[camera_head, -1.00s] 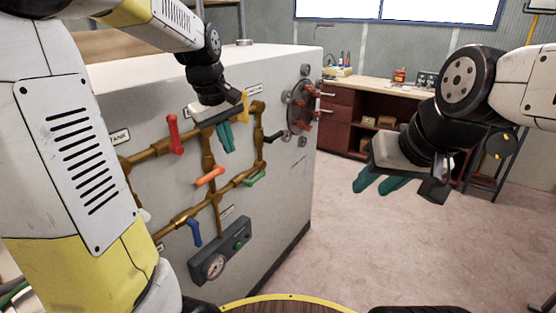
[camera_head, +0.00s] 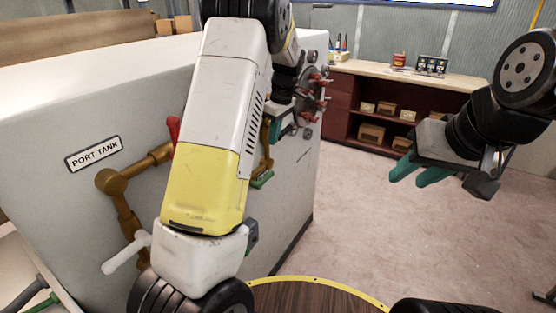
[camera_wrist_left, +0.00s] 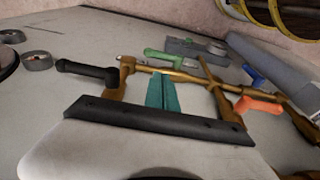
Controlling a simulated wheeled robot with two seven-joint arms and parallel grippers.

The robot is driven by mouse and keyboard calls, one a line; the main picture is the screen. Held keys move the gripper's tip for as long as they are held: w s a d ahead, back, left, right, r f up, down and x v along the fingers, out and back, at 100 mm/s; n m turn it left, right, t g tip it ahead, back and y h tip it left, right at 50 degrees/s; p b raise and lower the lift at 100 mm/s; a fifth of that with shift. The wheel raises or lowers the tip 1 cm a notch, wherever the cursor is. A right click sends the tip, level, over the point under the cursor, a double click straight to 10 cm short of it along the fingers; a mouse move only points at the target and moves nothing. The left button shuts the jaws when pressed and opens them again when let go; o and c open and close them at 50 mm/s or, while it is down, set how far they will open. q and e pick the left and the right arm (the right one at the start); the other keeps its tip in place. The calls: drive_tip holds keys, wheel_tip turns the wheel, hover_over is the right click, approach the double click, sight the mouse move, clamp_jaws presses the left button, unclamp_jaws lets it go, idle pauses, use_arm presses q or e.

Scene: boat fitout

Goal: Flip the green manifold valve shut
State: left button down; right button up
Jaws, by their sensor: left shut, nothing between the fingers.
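The green valve handle (camera_head: 262,180) shows on the tank's side, just right of my left forearm. In the left wrist view the green handle (camera_wrist_left: 163,57) lies roughly along a brass pipe, just beyond my fingertips. My left gripper (camera_head: 274,131) is mostly hidden behind my arm in the head view. In the left wrist view its teal fingers (camera_wrist_left: 163,80) are together and empty, apparently apart from the green handle. My right gripper (camera_head: 418,172) hangs over open floor, its teal fingers apart and empty.
The wrist view shows black (camera_wrist_left: 87,71), orange (camera_wrist_left: 258,105) and blue (camera_wrist_left: 252,73) handles close by on the brass pipes. In the head view are a red handle (camera_head: 174,130), a white lever (camera_head: 125,254) and a red-studded flange (camera_head: 315,88). The floor to the right is clear.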

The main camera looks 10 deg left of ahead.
sight(268, 175)
use_arm(q)
drive_tip(key=a+f, duration=0.1)
drive_tip(key=f, duration=0.8)
drive_tip(key=a+f, duration=0.1)
drive_tip(key=f, duration=0.3)
drive_tip(key=shift+w+a+f, duration=0.35)
drive_tip(key=shift+w+d+f, duration=0.2)
drive_tip(key=shift+w+f, duration=0.3)
drive_tip(key=shift+f, duration=0.25)
wheel_tip(268, 175, up, 8)
drive_tip(key=d, duration=0.1)
drive_tip(key=shift+s+d+f, duration=0.15)
drive_tip(key=shift+s+d, duration=0.05)
drive_tip(key=shift+s, duration=0.05)
